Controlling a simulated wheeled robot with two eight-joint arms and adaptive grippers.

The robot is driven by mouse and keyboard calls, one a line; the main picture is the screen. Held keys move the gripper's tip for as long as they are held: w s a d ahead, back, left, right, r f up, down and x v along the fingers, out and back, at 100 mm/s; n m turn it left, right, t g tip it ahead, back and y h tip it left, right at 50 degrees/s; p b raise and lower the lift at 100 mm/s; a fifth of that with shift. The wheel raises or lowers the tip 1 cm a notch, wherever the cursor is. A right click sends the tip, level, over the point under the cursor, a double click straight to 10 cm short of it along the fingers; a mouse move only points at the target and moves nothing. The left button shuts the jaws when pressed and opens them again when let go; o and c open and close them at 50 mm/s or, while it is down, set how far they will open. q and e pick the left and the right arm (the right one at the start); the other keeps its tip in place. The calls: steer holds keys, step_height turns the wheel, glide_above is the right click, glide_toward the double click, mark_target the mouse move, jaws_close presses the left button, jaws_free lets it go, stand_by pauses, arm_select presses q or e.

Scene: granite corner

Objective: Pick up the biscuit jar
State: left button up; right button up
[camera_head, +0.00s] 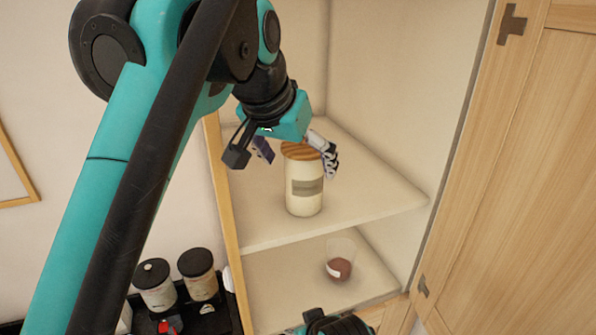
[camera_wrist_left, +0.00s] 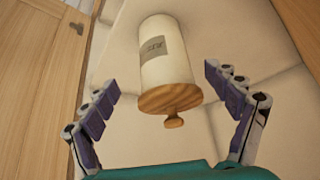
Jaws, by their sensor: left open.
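The biscuit jar (camera_head: 305,196) is cream coloured with a grey label and a wooden lid. It stands upright on the upper cabinet shelf. My left gripper (camera_head: 297,157) is open above and behind the jar, with its fingers on either side of the lid. In the left wrist view the jar (camera_wrist_left: 166,62) and its knobbed lid lie between the open fingers of the left gripper (camera_wrist_left: 160,98), with gaps on both sides. My right gripper (camera_head: 335,325) shows only in part at the bottom edge, and its fingers cannot be made out.
The upper shelf (camera_head: 385,195) is otherwise bare. A glass with brown contents (camera_head: 340,268) stands on the lower shelf. The open wooden door (camera_head: 525,180) bounds the right side. Two dark-lidded jars (camera_head: 198,275) stand at lower left outside the cabinet.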

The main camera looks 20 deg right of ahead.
arm_select(q)
steer(key=shift+d+f, duration=0.2)
steer(key=shift+f, duration=0.25)
steer(key=x, duration=0.3)
steer(key=w+x, duration=0.1)
steer(key=x, duration=0.1)
steer(key=shift+w+f+p, duration=0.15)
steer(key=shift+f+p, duration=0.05)
steer(key=shift+p, duration=0.15)
steer(key=shift+d+f, duration=0.15)
steer(key=shift+f, duration=0.2)
steer(key=shift+c, duration=0.3)
steer(key=c, duration=1.7)
steer(key=shift+o, duration=0.2)
steer(key=shift+r, duration=0.15)
